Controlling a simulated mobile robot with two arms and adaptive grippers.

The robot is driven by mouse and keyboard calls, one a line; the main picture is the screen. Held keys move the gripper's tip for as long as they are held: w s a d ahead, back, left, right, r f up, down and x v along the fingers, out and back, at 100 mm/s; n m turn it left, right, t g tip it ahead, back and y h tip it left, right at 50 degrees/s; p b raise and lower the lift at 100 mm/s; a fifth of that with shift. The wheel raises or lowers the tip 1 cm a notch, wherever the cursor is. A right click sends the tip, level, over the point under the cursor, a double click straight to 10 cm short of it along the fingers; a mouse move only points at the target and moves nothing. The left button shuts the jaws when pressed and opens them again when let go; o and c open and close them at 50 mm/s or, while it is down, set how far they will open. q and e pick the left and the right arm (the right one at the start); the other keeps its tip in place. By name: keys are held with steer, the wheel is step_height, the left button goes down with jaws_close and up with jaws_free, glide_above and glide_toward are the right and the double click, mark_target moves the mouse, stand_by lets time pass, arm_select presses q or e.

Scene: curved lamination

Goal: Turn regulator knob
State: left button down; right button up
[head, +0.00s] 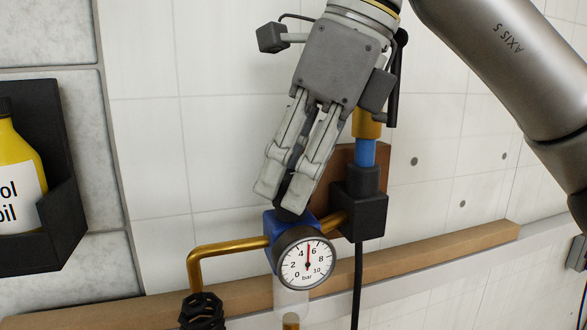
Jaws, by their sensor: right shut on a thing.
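The regulator has a blue body (269,228) with a round white pressure gauge (307,258) on its front. The red needle points almost straight up, between 4 and 6 bar. The dark regulator knob (287,214) is on top of the body, mostly hidden by my fingers. My right gripper (283,192) comes down from above, tilted, with its fingers closed around the knob. My left gripper is not in view.
A brass pipe (228,247) runs left from the regulator. A black block with a blue and brass fitting (365,153) stands close on the right, with a cable below. A wooden rail (430,255) crosses behind. A yellow bottle (20,165) sits in a black holder (65,215) at left.

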steer(key=o, duration=1.1)
steer(key=shift+d, duration=0.1)
steer(key=shift+c, duration=0.2)
step_height(320, 180, up, 10)
stand_by(0.4)
